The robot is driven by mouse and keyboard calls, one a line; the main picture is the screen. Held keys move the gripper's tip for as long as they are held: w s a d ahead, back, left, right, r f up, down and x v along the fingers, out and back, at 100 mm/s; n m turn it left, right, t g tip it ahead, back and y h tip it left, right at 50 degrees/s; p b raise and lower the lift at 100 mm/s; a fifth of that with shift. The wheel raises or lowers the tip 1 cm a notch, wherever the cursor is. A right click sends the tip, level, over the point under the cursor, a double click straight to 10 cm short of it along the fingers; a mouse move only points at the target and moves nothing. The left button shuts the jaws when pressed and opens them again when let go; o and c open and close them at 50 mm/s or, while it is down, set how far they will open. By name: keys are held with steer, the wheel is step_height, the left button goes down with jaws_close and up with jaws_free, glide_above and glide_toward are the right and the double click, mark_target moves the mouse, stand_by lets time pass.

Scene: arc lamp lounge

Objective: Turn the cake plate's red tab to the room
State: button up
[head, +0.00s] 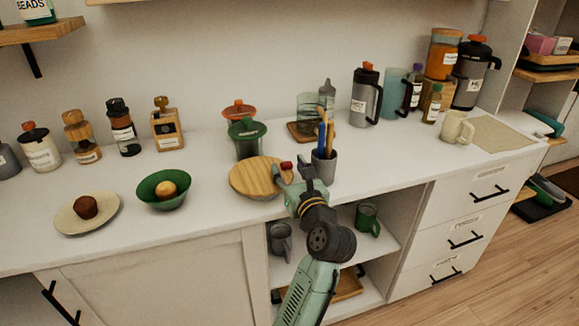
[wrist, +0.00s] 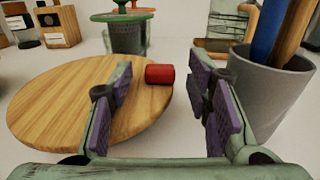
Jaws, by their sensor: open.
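The cake plate (head: 256,177) is a round wooden disc on the white counter. It fills the left of the wrist view (wrist: 60,105). Its red tab (head: 286,165) is a small red cylinder at the disc's right edge, toward the back. In the wrist view the red tab (wrist: 160,74) lies between and beyond my fingers. My gripper (head: 297,178) is open at the disc's right side. In the wrist view my gripper (wrist: 163,100) has its left finger over the disc and its right finger beside the grey cup. I cannot tell whether either finger touches anything.
A grey cup (head: 324,167) with brushes stands close to the right of my gripper. A green-lidded jar (head: 248,140) stands behind the plate. A green bowl (head: 164,190) and a cream plate (head: 73,222) are at left. The counter at right front is clear.

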steer(key=shift+w, duration=0.1)
steer(key=shift+c, duration=0.4)
jaws_close()
stand_by(0.5)
